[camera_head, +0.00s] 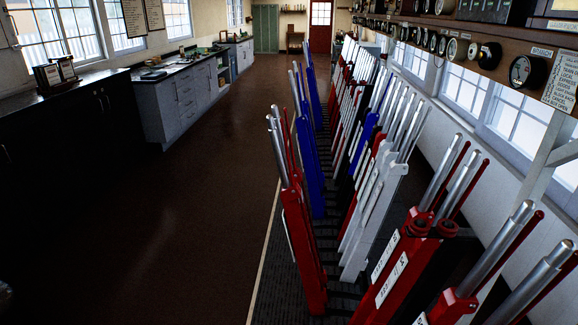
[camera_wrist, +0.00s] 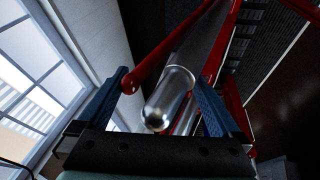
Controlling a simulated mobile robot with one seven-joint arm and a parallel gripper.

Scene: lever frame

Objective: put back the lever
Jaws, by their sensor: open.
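The lever frame shows in the head view as a long row of red, white, blue and black levers with silver handles. A red lever (camera_head: 304,248) stands toward the left side of the row, with blue levers (camera_head: 309,165) behind it; white levers (camera_head: 368,215) and near red levers (camera_head: 400,262) tilt to the right. In the wrist view, a silver lever handle (camera_wrist: 172,92) with a rounded end lies between the blue fingers of my open gripper (camera_wrist: 164,75). A thin red rod (camera_wrist: 150,62) ends close to the left finger. My gripper does not show in the head view.
A shelf with round instruments (camera_head: 525,70) hangs above the row at right, along the windowed wall. Dark and grey cabinets (camera_head: 185,100) line the left wall. The brown floor (camera_head: 190,220) between is clear. A red door (camera_head: 320,27) stands at the far end.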

